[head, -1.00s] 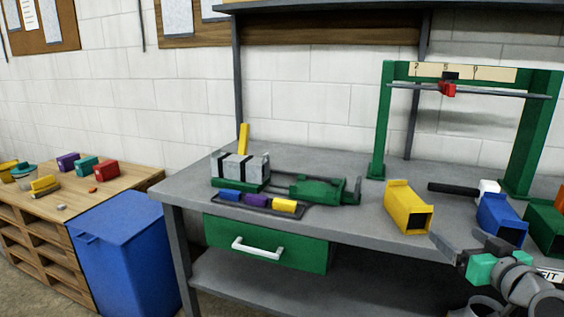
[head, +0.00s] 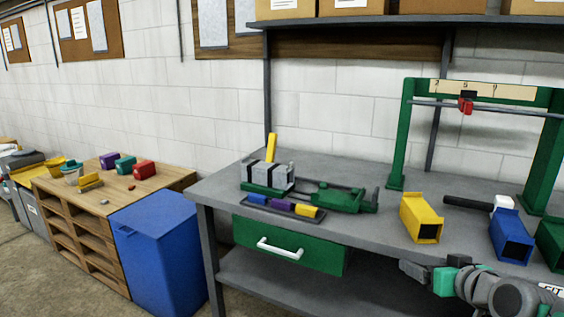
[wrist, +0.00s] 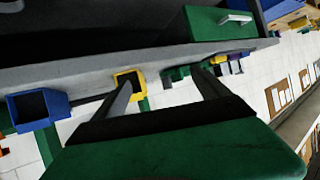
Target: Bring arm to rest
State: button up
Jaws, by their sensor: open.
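My gripper (head: 425,270) is at the lower right of the head view, in front of the workbench (head: 355,222) edge and below its top. In the wrist view its two dark fingers (wrist: 165,92) stand well apart with nothing between them. In that view the bench looks upside down, with the green drawer (wrist: 205,24) at the top. My arm runs off toward the lower right of the head view. My gripper appears clear of the bench, though the exact gap cannot be told.
On the bench stand a yellow duct (head: 421,218), a blue duct (head: 511,236), a green vise-like fixture (head: 338,198) and a green gauge frame (head: 408,130). A blue bin (head: 160,250) and a wooden pallet table (head: 85,215) are at left. Floor at lower left is free.

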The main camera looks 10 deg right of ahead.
jog(key=s+a+r+n+g+y+p, duration=0.1)
jog(key=s+a+g+y+p, duration=0.15)
jog(key=a+g+p, duration=1.2)
jog(key=s+a+r+t+h, duration=0.1)
jog(key=s+a+t, duration=0.4)
jog(key=a, duration=0.5)
jog(key=shift+s+a+h, duration=0.2)
jog(key=shift+s+h, duration=0.15)
jog(key=shift+s, duration=0.9)
jog(key=shift+r, duration=0.1)
